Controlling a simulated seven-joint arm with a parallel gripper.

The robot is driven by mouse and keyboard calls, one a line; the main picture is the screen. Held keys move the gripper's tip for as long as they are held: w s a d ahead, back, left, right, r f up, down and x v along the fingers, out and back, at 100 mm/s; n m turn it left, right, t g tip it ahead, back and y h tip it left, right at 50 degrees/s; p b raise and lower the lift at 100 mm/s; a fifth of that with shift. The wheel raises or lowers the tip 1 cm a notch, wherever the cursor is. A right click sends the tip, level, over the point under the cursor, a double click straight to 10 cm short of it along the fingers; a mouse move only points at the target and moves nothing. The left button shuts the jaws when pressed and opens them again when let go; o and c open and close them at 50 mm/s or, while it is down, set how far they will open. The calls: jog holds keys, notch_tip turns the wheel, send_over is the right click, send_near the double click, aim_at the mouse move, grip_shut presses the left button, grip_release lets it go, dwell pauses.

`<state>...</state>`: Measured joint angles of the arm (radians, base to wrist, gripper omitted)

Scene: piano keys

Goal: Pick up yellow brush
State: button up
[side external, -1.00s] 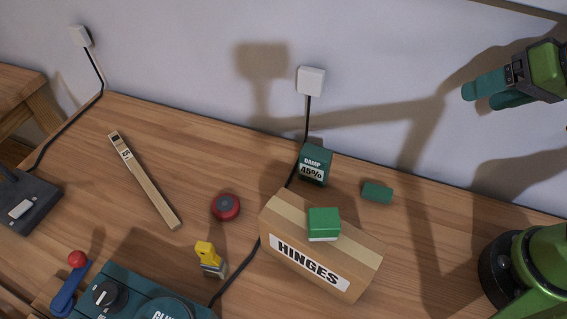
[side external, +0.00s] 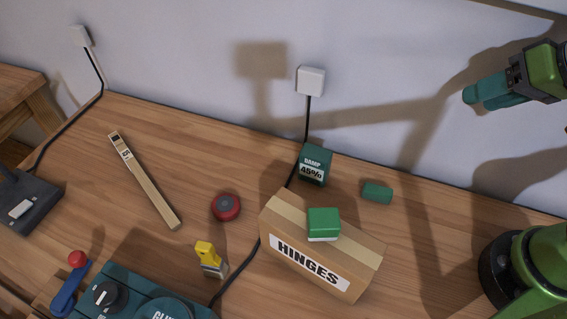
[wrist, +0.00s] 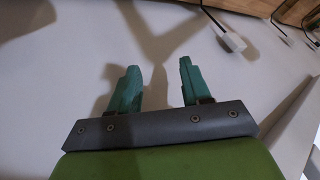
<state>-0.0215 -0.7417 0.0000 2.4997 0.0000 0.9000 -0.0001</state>
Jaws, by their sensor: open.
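The yellow brush (side external: 206,251) stands on the wooden table in the side external view, left of the HINGES box and just behind the teal machine. It has a yellow handle on top and a grey lower part. My gripper (side external: 484,95) is high at the upper right, in front of the wall and far from the brush. In the wrist view my gripper (wrist: 154,88) shows two teal fingers spread apart with nothing between them. The brush cannot be made out in the wrist view.
The HINGES box (side external: 328,259) carries a green-and-white block (side external: 323,223). A red round object (side external: 226,207), a DAMP box (side external: 315,165), a green block (side external: 377,193) and a long wooden stick (side external: 148,187) lie nearby. The teal machine (side external: 133,290) stands at the front.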

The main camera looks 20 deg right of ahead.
jog(key=w+a+f+n+g, duration=0.2)
jog(key=a+n+g, duration=0.15)
jog(key=a, duration=0.65)
jog(key=n+y, duration=0.2)
jog(key=n, duration=1)
send_near(203, 252)
jog(key=shift+m+g+h, duration=0.3)
jog(key=shift+m+g, duration=0.05)
jog(key=shift+g, duration=0.1)
jog(key=x, duration=0.7)
jog(key=shift+w+r, duration=0.15)
jog(key=shift+w, duration=0.2)
jog(key=shift+w+x, duration=0.15)
jog(key=shift+x, duration=1.3)
jog(key=shift+w+x, duration=0.15)
jog(key=shift+x, duration=1.3)
jog(key=shift+d, duration=0.1)
jog(key=shift+c, duration=0.5)
jog(key=shift+r, duration=0.1)
grip_shut()
